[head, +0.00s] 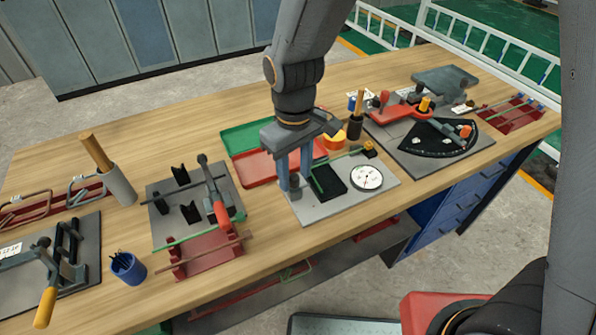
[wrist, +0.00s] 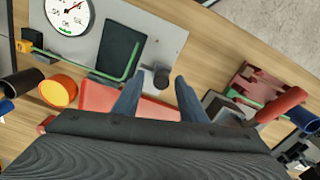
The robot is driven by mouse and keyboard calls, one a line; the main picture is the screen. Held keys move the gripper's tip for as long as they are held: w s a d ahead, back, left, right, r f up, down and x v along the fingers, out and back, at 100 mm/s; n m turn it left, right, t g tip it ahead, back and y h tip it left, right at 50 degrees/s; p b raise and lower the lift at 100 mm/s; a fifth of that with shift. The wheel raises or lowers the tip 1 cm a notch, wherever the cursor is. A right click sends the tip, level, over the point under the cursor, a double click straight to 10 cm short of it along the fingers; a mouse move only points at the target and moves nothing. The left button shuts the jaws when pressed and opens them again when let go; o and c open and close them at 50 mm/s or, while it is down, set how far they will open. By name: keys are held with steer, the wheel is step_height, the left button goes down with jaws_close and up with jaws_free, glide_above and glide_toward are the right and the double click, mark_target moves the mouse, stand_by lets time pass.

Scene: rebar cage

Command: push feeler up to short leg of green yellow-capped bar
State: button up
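A green bar (head: 340,158) with a yellow cap (head: 369,147) lies on the grey gauge plate (head: 335,207), partly over a black pad (head: 330,181). A grey feeler-like piece (wrist: 156,78) stands right of the short leg with a visible gap. My gripper (head: 296,183) is low over the plate. Its fingers (wrist: 158,86) are apart, with the grey piece between and just beyond the tips; contact cannot be told.
A white dial (head: 367,177) sits on the plate's right. Red tray (head: 268,168) and green tray (head: 250,138) lie behind. A plate with black blocks and a red-handled clamp (head: 218,208) stands left. An orange roll (head: 334,140) and dark cup (head: 355,126) are behind right.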

steer(key=shift+f, duration=0.15)
steer(key=shift+c, duration=0.4)
jaws_close()
steer(key=shift+w+d, duration=0.45)
steer(key=shift+d, duration=0.25)
steer(key=shift+o, duration=0.4)
jaws_free()
step_height(320, 180, up, 8)
steer(key=b, duration=0.1)
